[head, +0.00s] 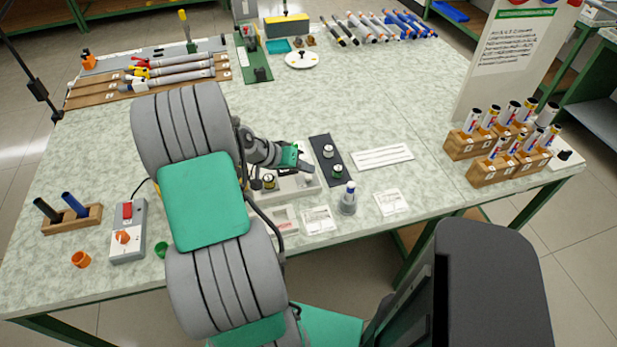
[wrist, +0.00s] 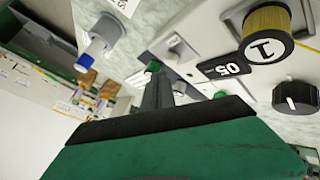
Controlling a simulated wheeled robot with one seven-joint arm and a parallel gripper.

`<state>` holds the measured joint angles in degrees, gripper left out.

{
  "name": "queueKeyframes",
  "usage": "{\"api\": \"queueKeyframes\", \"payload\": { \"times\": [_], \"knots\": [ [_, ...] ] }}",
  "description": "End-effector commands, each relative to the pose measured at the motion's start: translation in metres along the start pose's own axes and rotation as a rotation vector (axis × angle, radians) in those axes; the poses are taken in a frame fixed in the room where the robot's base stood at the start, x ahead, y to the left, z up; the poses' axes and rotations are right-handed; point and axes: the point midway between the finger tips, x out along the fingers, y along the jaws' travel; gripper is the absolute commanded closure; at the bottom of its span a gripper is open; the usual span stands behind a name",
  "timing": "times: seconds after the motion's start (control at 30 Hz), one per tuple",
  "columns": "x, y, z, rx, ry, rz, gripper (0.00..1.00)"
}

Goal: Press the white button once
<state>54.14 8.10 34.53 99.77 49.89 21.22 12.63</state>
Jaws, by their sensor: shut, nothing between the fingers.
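My gripper (head: 307,166) is over the pale instrument box (head: 298,188) at the front middle of the table. In the wrist view its fingers (wrist: 163,88) are together and empty, pointing toward the near side of the box. There the box has a dark display reading 05 (wrist: 224,66), a black knob (wrist: 295,97), and a brass-coloured cylinder marked 1 (wrist: 267,32). A pale square raised piece (wrist: 177,47) stands near the fingertips, apart from them in the picture. I cannot tell whether it is the white button; no other clear white button shows.
A dark plate (head: 322,143) with two small cylinders lies right of my gripper. Wooden racks of tubes (head: 470,146) are at right. A grey switch box (head: 128,243) is at left.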

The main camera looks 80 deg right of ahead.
Motion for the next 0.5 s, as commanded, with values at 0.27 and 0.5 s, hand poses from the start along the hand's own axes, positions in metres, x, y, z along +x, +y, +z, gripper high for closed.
{"api": "queueKeyframes", "payload": {
  "times": [0.27,0.5],
  "knots": [
    [0.0052,-0.0061,0.0043,0.000,0.000,0.000,1.00],
    [0.0047,-0.0062,0.0040,0.000,0.000,0.000,1.00]
  ]
}}
